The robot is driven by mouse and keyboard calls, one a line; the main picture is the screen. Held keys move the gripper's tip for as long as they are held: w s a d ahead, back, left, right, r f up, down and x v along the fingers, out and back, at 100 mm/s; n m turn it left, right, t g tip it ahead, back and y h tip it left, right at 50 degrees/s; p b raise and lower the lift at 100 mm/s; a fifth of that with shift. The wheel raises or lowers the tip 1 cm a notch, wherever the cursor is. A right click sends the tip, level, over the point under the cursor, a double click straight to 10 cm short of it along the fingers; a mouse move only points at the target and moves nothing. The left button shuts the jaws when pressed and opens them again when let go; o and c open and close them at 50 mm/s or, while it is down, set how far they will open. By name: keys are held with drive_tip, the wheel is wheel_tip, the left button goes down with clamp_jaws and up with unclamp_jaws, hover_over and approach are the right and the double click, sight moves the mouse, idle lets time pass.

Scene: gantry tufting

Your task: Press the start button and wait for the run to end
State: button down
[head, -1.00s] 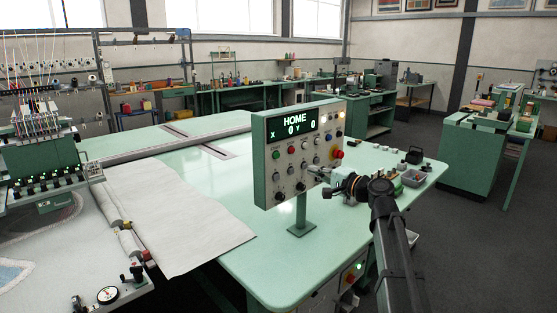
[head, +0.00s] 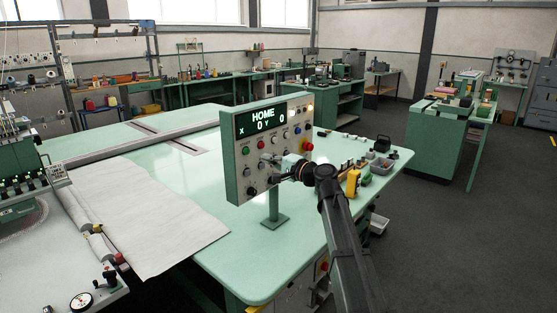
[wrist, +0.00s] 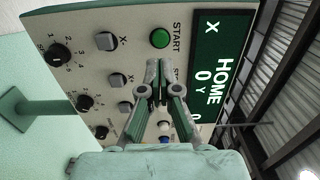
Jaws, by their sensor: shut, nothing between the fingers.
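The control panel (head: 243,177) stands on a post on the green table. Its display (head: 262,118) reads HOME, X 0, Y 0. The green START button (wrist: 160,38) shows in the wrist view, above the fingertips in that picture; in the head view the green button (head: 245,149) is at the panel's left. My gripper (wrist: 157,66) is shut and empty, in front of the panel face, its tips beside the START button. It also shows in the head view (head: 268,161), over the panel's middle. I cannot tell whether the tips touch the panel. Part of the buttons is hidden behind the fingers.
A red button (head: 308,146) sits at the panel's right edge. Black knobs (wrist: 58,54) and grey buttons (wrist: 106,41) lie close to the fingers. The multi-needle machine (head: 22,150) and white fabric (head: 150,215) are at the left. Small tools and a grey tray (head: 381,166) lie right of the panel.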

sight(248, 152)
drive_tip(key=p+x, duration=0.2)
drive_tip(key=x, duration=0.4)
drive_tip(key=shift+w+r, duration=0.1)
drive_tip(key=shift+w+a, duration=0.15)
drive_tip(key=shift+a, duration=0.1)
